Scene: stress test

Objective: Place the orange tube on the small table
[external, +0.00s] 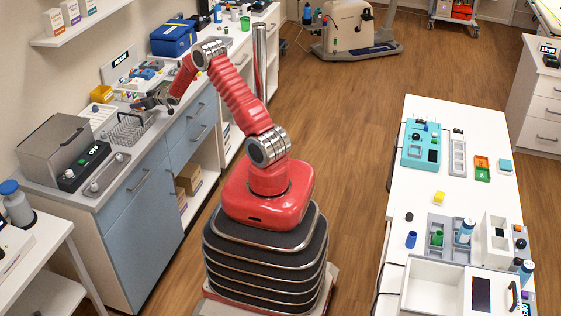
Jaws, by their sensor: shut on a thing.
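My gripper (143,104) is at the left counter, just above and beside a wire rack (128,129). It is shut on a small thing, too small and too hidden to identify. I cannot make out the orange tube for certain anywhere in view. A small white table (52,243) stands at the lower left, apart from my gripper and partly cut off by the frame. It carries a white device (14,250) and a blue-capped bottle (16,203).
On the counter, a grey box (55,146), a black device (84,166) and a grey tray (107,174) stand near the rack. A long white table (455,205) at the right holds labware. Wooden floor lies between.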

